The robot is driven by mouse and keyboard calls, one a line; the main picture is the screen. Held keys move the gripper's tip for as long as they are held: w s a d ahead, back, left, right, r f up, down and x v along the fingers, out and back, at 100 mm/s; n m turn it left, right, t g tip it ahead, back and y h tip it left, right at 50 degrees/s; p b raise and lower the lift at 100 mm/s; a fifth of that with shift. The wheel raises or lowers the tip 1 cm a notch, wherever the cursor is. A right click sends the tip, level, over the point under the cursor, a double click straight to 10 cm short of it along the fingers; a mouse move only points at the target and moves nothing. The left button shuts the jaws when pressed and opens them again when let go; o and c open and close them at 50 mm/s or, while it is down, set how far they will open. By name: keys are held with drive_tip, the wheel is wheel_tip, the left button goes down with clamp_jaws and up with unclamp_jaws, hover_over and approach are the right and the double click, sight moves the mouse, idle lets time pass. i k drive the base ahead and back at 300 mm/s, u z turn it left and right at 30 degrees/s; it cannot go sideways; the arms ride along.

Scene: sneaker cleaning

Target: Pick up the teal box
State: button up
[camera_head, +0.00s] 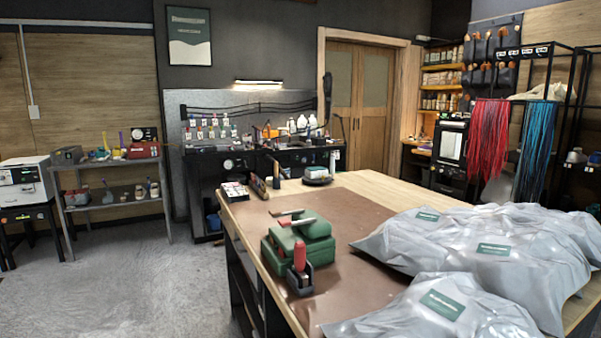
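No box that is plainly teal stands out in the head view. The nearest match in colour is a dark green, boxy object (313,226) on the brown mat of the wooden workbench, left of the grey bags. It looks more like a bench tool, with a red handle in a dark holder at its front. I cannot tell whether it is the teal box. My gripper is not in view.
Large grey bags (490,248) cover the right of the workbench (372,187). Its brown mat (350,211) is partly bare. A low shelf (112,202) with small items stands at left. A black counter (262,158) stands behind. The floor (130,275) at left is clear.

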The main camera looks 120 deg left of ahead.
sight(314, 173)
drive_tip(key=u, duration=4.7)
drive_tip(key=i, duration=6.8)
